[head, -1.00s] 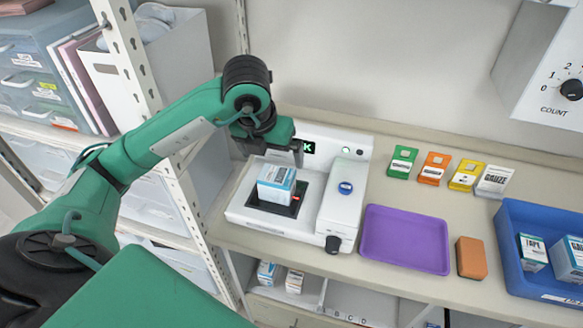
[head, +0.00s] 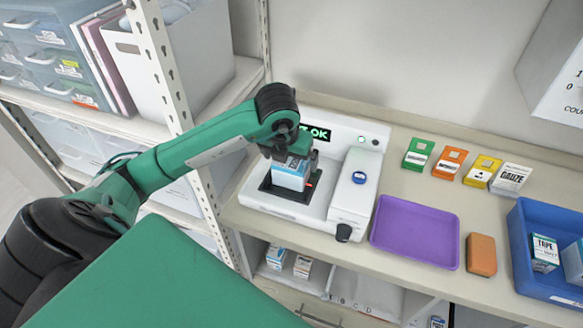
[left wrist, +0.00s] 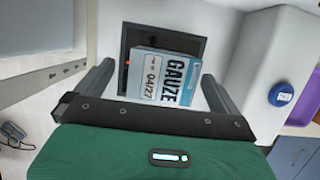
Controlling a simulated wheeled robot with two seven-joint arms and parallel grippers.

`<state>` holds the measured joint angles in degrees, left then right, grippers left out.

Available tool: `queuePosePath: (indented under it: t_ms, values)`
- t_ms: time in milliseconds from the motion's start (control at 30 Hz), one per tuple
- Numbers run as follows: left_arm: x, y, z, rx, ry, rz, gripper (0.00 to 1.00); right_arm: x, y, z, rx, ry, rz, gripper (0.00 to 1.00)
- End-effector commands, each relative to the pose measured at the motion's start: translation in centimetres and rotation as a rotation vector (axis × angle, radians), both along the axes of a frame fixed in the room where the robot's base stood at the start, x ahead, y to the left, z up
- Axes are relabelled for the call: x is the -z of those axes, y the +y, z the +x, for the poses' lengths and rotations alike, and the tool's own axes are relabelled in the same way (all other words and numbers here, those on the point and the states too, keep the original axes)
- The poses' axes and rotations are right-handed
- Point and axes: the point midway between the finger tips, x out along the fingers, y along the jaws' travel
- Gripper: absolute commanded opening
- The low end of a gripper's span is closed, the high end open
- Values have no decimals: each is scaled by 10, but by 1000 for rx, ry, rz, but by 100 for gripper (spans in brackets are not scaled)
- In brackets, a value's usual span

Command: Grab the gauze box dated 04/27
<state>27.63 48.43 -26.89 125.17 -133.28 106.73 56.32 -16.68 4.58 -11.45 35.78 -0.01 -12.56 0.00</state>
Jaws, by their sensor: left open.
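The gauze box (head: 290,175), white and blue, sits on the black plate of a white device (head: 260,203). In the left wrist view the box (left wrist: 165,78) shows "GAUZE" and "04/27" on its label. My left gripper (head: 293,160) is at the box from above. In the left wrist view the gripper (left wrist: 157,75) is open, with one finger on each side of the box and visible gaps between. The gripper hides part of the box in the head view. My right gripper is not in view.
The device's display (head: 314,133) reads OK in green. To its right are a purple tray (head: 415,232), an orange block (head: 481,254) and a blue bin (head: 540,285) with boxes. Several small cards, one reading GAUZE (head: 511,180), stand behind. A shelf post (head: 165,70) is at left.

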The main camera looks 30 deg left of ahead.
Motion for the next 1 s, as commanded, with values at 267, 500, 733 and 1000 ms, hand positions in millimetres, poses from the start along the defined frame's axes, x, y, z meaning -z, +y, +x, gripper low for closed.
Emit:
queuePosePath:
  t_ms: [267, 500, 733, 1000]
  values:
    - [33, -2, 8, 0, 2, 0, 100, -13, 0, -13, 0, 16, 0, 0]
    - [37, -2, 9, 1, 1, -1, 100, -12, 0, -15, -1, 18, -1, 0]
    - [37, -2, 9, 1, 0, -1, 61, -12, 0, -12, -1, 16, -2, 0]
    - [36, -2, 9, 1, 0, -1, 47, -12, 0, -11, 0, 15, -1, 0]
